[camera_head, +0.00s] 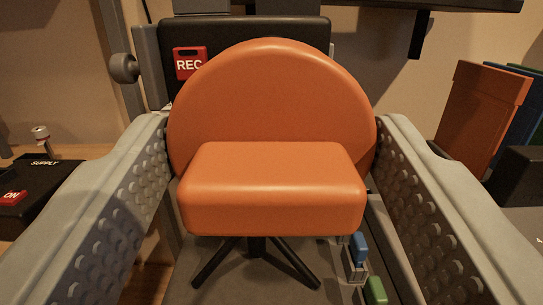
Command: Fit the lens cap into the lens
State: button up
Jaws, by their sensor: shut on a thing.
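An orange rounded disc with a thick block-shaped grip (272,190), which looks like the lens cap, fills the middle of the view. My gripper (272,150) is shut on it, with one grey studded finger on each side. Behind the cap stands a black boxy body (250,32) with a red "REC" label (189,63), seemingly the camera. The cap covers much of its front. I see no lens; it may be hidden behind the cap. I cannot tell whether the cap touches the body.
A black "SUPPLY" box (40,180) with a red "ON" switch (12,197) is at the left. Orange (480,115) and blue upright panels stand at the right. Black legs (257,262) and small blue (358,248) and green (375,290) blocks show below the cap.

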aim_at(272, 118)
jog(key=shift+w, duration=2.55)
jog(key=shift+w, duration=1.45)
jog(key=o, duration=1)
jog(key=shift+o, duration=0.2)
jog(key=s+f, duration=0.2)
jog(key=s, duration=1.5)
jog(key=shift+f, duration=0.3)
jog(key=shift+s, duration=0.1)
